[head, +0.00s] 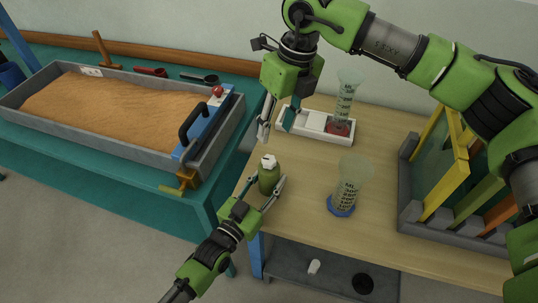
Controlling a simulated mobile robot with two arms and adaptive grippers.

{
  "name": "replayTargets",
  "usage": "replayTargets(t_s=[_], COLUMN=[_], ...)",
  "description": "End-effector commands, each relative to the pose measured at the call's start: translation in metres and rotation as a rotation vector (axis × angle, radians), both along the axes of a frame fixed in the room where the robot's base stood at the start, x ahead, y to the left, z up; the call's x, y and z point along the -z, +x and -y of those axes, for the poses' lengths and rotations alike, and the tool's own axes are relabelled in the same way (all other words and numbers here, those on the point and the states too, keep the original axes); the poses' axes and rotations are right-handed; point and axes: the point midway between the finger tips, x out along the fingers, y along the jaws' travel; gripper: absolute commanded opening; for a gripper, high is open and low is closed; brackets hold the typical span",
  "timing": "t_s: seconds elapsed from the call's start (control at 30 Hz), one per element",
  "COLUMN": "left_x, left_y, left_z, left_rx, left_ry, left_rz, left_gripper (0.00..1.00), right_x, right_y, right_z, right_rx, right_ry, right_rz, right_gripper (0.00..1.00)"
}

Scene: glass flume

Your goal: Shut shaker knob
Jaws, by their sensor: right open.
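The shaker (268,180) is a small green bottle, upright near the left edge of the wooden table, with a white knob (268,160) on top. My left gripper (266,188) comes from below with its fingers on both sides of the shaker's body, and looks shut on it. My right gripper (276,121) is open and empty, above and slightly behind the knob, pointing down and apart from it. The knob's exact setting is too small to tell.
A graduated cylinder (347,187) with a blue base stands right of the shaker. Another cylinder (346,95) stands on a white device (301,125) behind. A grey rack (411,212) with coloured panels is at right. A sand tray (235,119) sits on the teal bench at left.

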Motion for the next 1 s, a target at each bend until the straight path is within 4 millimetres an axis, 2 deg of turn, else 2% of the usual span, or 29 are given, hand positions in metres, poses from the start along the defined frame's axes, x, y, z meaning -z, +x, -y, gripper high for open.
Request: replayTargets(t_s=[0.3, 0.57, 0.77, 1.0], left_x=[0.000, 0.000, 0.000, 0.000], left_y=[0.000, 0.000, 0.000, 0.000], left_z=[0.000, 0.000, 0.000, 0.000], left_rx=[0.000, 0.000, 0.000, 0.000], left_ry=[0.000, 0.000, 0.000, 0.000], left_rz=[0.000, 0.000, 0.000, 0.000], left_gripper=[0.13, 0.13, 0.13, 0.13], right_x=[-0.013, -0.016, 0.006, 0.055], right_y=[0.000, 0.000, 0.000, -0.001], right_z=[-0.014, -0.017, -0.017, -0.017], right_rx=[0.473, 0.643, 0.655, 0.654], right_ry=[-0.117, -0.156, -0.159, -0.159], right_rz=[-0.062, -0.070, -0.072, -0.073], right_gripper=[0.41, 0.41, 0.41, 0.41])
